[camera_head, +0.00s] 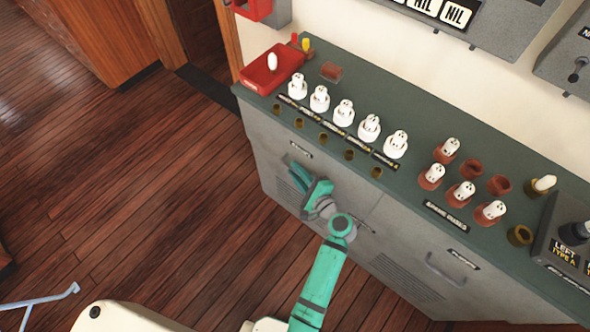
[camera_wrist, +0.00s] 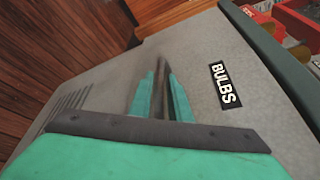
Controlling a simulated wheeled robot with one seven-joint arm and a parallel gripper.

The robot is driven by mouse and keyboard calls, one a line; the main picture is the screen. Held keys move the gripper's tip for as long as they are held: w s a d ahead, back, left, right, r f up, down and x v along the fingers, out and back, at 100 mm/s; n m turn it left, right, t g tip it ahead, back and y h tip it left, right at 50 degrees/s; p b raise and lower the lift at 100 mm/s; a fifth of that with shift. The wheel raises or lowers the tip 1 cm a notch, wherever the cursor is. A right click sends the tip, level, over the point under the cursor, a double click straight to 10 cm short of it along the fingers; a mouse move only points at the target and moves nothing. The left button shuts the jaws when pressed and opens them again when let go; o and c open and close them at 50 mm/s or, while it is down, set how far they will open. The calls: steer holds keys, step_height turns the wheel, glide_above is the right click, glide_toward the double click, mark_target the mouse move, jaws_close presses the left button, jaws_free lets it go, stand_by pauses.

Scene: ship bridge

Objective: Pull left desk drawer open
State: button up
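The grey desk (camera_head: 400,225) has a dark green top. Its left drawer front bears a small label (camera_head: 301,149), which reads BULBS in the wrist view (camera_wrist: 225,85). My gripper (camera_head: 314,192), with teal fingers, is at this front, below the label. In the wrist view a dark, narrow, blurred bar, seemingly the drawer handle (camera_wrist: 163,72), lies between my two close-set fingers (camera_wrist: 163,95). The fingers look shut on it. In the head view my gripper hides most of this handle. The left drawer front looks flush with the desk.
The right front has its own handle (camera_head: 445,270) and label. White bulbs (camera_head: 344,112) stand in sockets on the desktop, near a red tray (camera_head: 272,70). Open wooden floor (camera_head: 130,190) lies in front and to the left. A wood-panelled block (camera_head: 90,40) stands at the back left.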

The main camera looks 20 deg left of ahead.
steer(key=shift+w+a+f, duration=0.1)
steer(key=shift+w+a, duration=0.2)
steer(key=shift+a, duration=0.1)
jaws_close()
